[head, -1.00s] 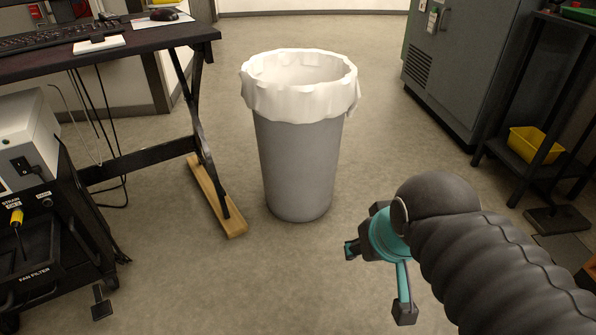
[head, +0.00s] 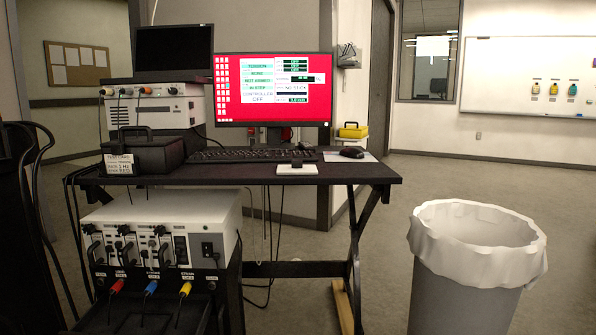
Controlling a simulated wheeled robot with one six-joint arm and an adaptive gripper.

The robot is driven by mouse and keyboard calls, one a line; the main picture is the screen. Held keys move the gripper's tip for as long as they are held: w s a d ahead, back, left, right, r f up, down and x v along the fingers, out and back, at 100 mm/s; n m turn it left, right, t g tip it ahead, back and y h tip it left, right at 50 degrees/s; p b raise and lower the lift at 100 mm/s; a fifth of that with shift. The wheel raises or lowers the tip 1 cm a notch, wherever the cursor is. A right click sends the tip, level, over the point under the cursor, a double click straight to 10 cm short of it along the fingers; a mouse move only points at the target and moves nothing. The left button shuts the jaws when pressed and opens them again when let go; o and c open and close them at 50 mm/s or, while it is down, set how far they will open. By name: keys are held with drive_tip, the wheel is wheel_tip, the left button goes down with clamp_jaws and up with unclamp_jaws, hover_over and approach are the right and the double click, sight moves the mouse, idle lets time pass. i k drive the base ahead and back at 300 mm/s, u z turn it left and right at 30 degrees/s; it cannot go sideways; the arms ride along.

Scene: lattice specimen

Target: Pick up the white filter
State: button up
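I cannot make out a white filter for certain in the head view. A small flat white object (head: 297,168) with a dark piece at its back edge lies near the front edge of the black desk (head: 365,172); I cannot tell what it is. My gripper is not in view.
A grey bin (head: 462,300) with a white liner stands right of the desk. Left of it is a dark cart carrying a white instrument (head: 208,235) with coloured plugs. A monitor (head: 273,92), keyboard (head: 255,155), mouse (head: 352,152) and black box (head: 145,153) are on the desk. Open floor lies behind the bin.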

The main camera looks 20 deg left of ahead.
sight(296, 168)
drive_tip(key=u, duration=2.75)
drive_tip(key=k, duration=0.6)
drive_tip(key=u, duration=0.2)
drive_tip(key=i, duration=1.25)
drive_tip(key=z, duration=1.5)
drive_tip(key=i, duration=0.7)
drive_tip(key=z, duration=0.85)
